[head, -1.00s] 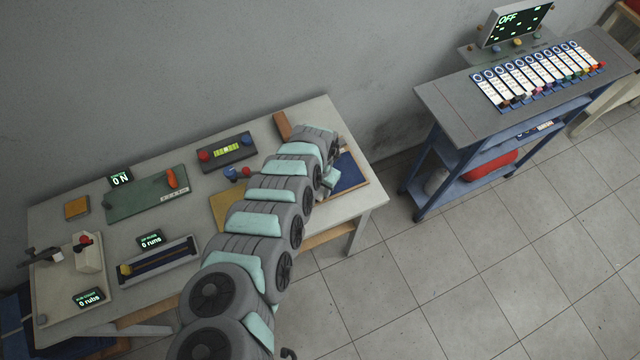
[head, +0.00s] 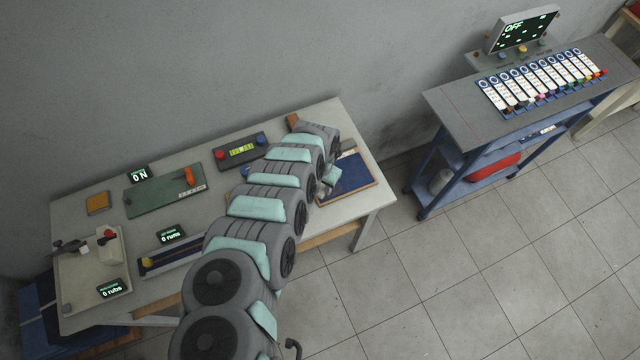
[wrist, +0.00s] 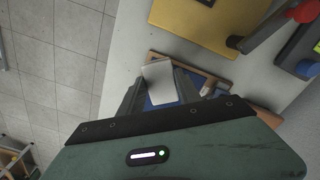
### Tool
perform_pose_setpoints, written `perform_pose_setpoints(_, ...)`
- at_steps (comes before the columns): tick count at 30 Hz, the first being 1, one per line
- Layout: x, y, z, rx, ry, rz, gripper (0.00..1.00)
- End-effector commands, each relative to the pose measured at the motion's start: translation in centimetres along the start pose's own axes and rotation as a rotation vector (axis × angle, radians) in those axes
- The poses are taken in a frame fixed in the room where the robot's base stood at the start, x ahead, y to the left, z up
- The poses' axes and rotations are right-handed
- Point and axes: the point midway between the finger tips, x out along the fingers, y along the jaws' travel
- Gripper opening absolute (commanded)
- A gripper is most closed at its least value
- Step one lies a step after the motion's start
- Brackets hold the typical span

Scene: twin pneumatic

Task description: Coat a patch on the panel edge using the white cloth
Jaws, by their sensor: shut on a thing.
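In the wrist view my gripper (wrist: 160,92) is shut on the white cloth (wrist: 158,73), a pale block-like piece standing out between the fingers. Behind it lies the blue panel (wrist: 163,100) with a wooden edge, partly hidden by the fingers and my gripper body. In the head view the blue panel (head: 352,176) lies at the right end of the table, and the end of my arm is over its left part. The cloth cannot be made out in the head view. Whether the cloth touches the panel cannot be told.
A yellow board (wrist: 212,22) and a red-handled device (wrist: 303,12) lie beside the panel in the wrist view. The workbench (head: 345,116) also bears a green board (head: 150,200) and a slotted rail (head: 172,254). A blue cart (head: 450,105) stands to the right, across open floor.

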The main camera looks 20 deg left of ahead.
Motion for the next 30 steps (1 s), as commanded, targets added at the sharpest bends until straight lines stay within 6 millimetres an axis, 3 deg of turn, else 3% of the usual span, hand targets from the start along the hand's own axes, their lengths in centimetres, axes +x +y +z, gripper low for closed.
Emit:
perform_pose_setpoints(3,-1.4,0.1,-0.4,0.006,0.005,-0.003,0.08)
perform_pose_setpoints(9,-2.3,0.4,-0.3,0.008,0.001,-0.001,0.08)
perform_pose_setpoints(26,-2.5,0.5,-0.4,0.007,0.002,-0.001,0.08)
perform_pose_setpoints(30,-4.8,0.4,-2.1,-0.013,0.003,-0.010,0.08)
